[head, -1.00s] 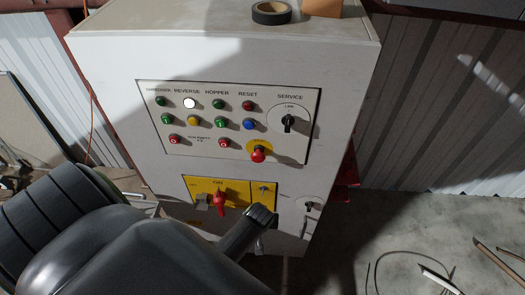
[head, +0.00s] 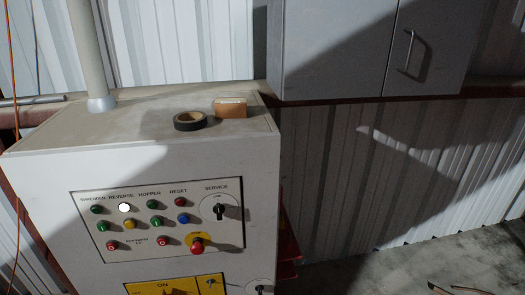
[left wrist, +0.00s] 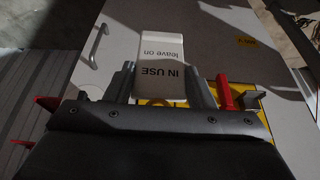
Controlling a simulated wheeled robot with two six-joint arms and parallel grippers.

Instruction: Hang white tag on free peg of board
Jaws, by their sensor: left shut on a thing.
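The white tag (left wrist: 161,50), printed "IN USE leave on", shows upside down in the left wrist view. My left gripper (left wrist: 160,82) is shut on it, with one dark finger on each side. The tag sticks out beyond the fingertips, in front of a pale panel. Neither gripper shows in the head view. No board with pegs can be made out in either current view.
The white control cabinet (head: 50,200) stands at left in the head view. Black tape (head: 190,121) and a small brown box (head: 230,108) lie on its top. A grey wall cabinet (head: 340,55) hangs behind. A red handle (left wrist: 225,95) is close to the left gripper.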

